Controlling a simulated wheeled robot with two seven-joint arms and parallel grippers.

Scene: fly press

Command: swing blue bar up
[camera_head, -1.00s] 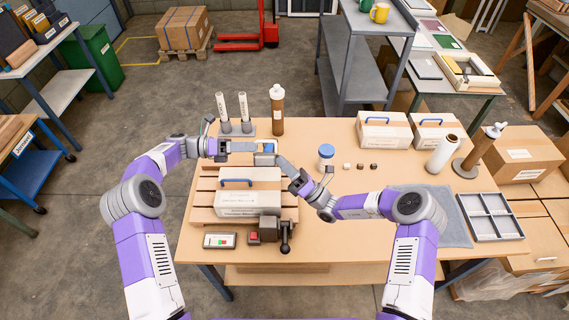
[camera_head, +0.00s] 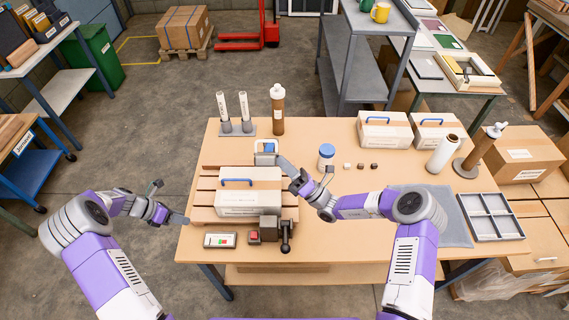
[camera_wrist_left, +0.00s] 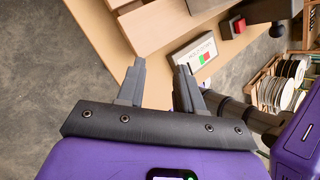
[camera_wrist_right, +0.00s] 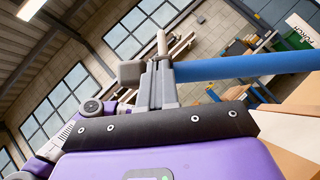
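A blue bar (camera_wrist_right: 245,66) runs rightward from behind my right fingertips in the right wrist view, with a grey block on their other side. My right gripper (camera_wrist_right: 158,82) has its fingers together; the bar crosses behind them, and contact cannot be told. In the head view that gripper (camera_head: 277,158) is beside a small blue and white piece (camera_head: 266,147) behind the slatted bed; I cannot tell if this is the same bar. My left gripper (camera_wrist_left: 160,82) is open and empty, left of the bench in the head view (camera_head: 174,216).
A white box (camera_head: 250,203) with a blue handle sits on the slatted bed (camera_head: 205,198). A grey block with a dark lever (camera_head: 286,236) and a panel (camera_head: 219,240) are in front. White tubes (camera_head: 244,108) and a brown bottle (camera_head: 277,112) stand behind.

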